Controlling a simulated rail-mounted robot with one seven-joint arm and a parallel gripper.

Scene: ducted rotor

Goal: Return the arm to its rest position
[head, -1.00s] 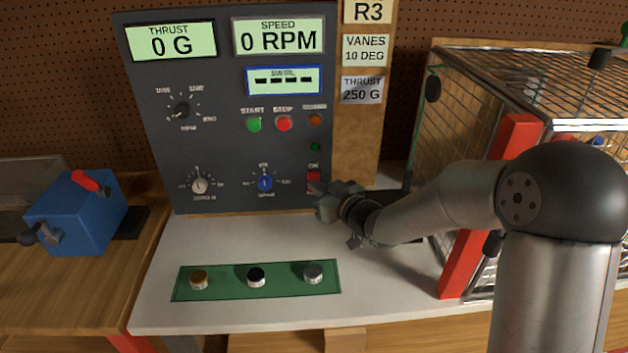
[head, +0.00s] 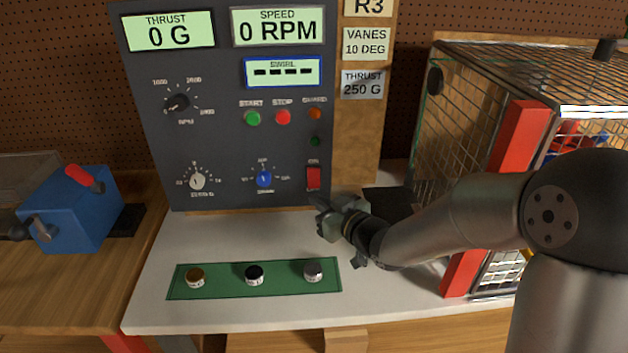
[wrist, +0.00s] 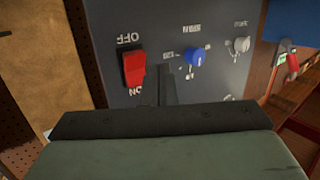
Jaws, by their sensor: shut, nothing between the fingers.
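My gripper (head: 322,212) is in front of the lower right part of the grey control panel (head: 225,140), just below the red rocker switch (head: 313,178). Its fingers are shut and empty, and they look apart from the panel. In the wrist view the red switch (wrist: 134,68) stands between the OFF and ON labels, seen upside down. The blue knob (wrist: 196,55) is to its right there. My arm reaches in from the right of the head view.
A wire cage (head: 460,120) with a red post (head: 518,150) stands right, close to my arm. A green mat (head: 225,291) with three small capped jars lies on the white bench (head: 240,238). A blue vise (head: 75,212) is at left. Open space lies above the bench.

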